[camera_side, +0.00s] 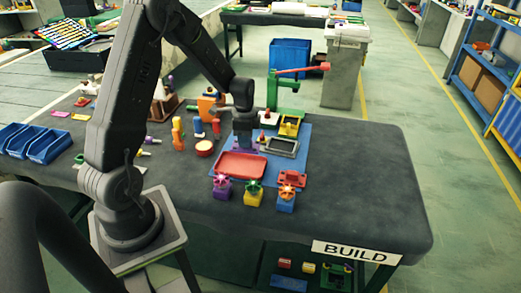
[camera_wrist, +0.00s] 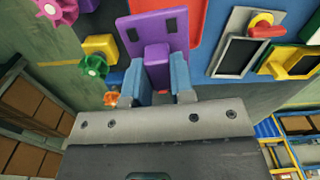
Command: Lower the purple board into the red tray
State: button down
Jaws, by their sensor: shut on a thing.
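The purple board (camera_side: 238,147) hangs below my gripper (camera_side: 245,141) in the side view, beside or above the far edge of the red tray (camera_side: 241,165). The height of the gap cannot be told. In the wrist view the purple board (camera_wrist: 130,28) is a flat plate with dark rectangular slots and a raised purple block. My gripper (camera_wrist: 155,76) has its two blue fingers shut on that block. Part of the red tray (camera_wrist: 196,22) shows behind the board, which hides much of it in the wrist view. The tray looks empty in the side view.
Several coloured blocks with star-shaped knobs (camera_side: 254,195) stand in front of the tray. A dark-framed grey tray (camera_side: 283,147) lies to its right, with a red piece (camera_side: 292,179) nearer the front. Orange and yellow items stand to the left. The table's right end (camera_side: 370,190) is clear.

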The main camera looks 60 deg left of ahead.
jog(key=shift+s+a+m, duration=0.2)
jog(key=shift+a+m, duration=0.15)
jog(key=shift+a, duration=0.35)
jog(key=shift+s+a+m, duration=0.2)
jog(key=shift+a+m, duration=0.15)
jog(key=shift+a, duration=0.3)
send_over(241, 167)
jog(key=shift+a+f, duration=0.1)
jog(key=shift+f, duration=2.65)
jog(key=shift+f, duration=2.2)
jog(key=c, duration=0.9)
grip_release()
jog(key=shift+r, duration=5.55)
